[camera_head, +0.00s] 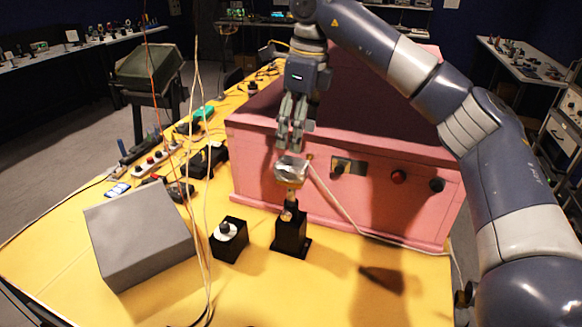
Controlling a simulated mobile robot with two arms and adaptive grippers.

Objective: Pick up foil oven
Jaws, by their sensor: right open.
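The foil oven (291,168) is a small crumpled silver piece on top of a thin post. The post rises from a black block stand (291,235) on the yellow table, in front of the pink box. My right gripper (291,143) comes down from above, fingers pointing down. Its fingertips are just above the foil. The fingers are open, with nothing seen between them. I cannot tell whether they touch the foil. My left gripper is not in view.
The large pink foam box (340,205) with knobs stands behind the stand on the yellow table (330,295). A grey box (140,235) and a small black block with a white disc (229,240) are to the left. Wires hang at left.

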